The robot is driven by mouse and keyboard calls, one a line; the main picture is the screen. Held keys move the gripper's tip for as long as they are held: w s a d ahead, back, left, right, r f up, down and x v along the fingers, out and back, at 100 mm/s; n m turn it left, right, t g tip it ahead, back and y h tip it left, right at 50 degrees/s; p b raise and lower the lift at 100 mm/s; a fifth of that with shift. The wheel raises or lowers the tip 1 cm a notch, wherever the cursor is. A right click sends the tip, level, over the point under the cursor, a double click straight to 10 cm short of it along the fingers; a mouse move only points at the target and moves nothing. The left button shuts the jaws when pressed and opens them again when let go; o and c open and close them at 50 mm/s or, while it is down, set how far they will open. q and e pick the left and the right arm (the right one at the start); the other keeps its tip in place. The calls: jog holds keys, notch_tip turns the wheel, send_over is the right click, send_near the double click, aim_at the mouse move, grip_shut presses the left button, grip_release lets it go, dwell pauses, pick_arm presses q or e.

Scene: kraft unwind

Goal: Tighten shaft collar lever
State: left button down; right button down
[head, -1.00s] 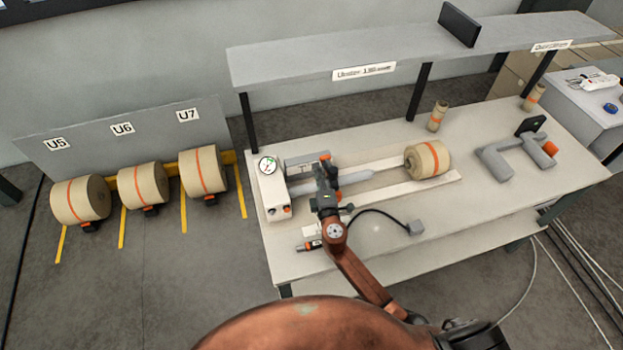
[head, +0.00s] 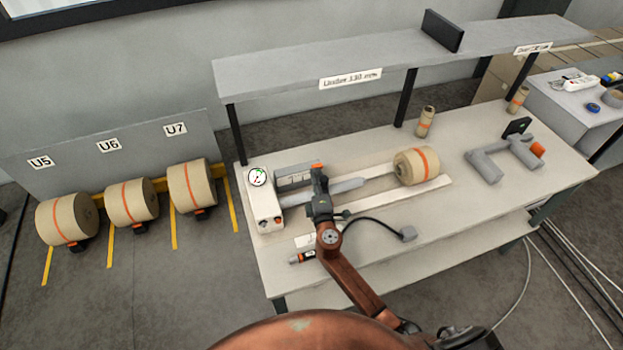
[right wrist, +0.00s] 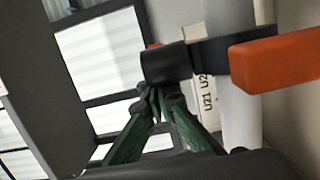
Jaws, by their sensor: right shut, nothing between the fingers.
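A grey shaft (head: 340,190) lies along the bench, and it runs upright in the right wrist view (right wrist: 240,115). A black collar (right wrist: 208,58) goes around the shaft, with an orange lever (right wrist: 275,58) sticking out to the right in that view. In the head view an orange part (head: 318,166) shows just beyond my right gripper (head: 319,182). The gripper's green-sided fingers (right wrist: 158,97) are shut and empty. Their tips are close to the collar's black left end; I cannot tell whether they touch. My left gripper is out of view.
A tan roll (head: 417,166) is on the shaft's right part. A white box with a gauge (head: 262,205) stands at the left end. A black cable (head: 375,222) lies in front. A grey shelf (head: 290,76) spans the back, and a grey bracket (head: 487,168) lies right.

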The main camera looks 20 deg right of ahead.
jog(key=shift+d, duration=0.4)
jog(key=s+a+b, duration=0.1)
jog(key=s+a, duration=0.5)
jog(key=s, duration=0.4)
jog(key=shift+a, duration=0.4)
jog(key=shift+a, duration=0.1)
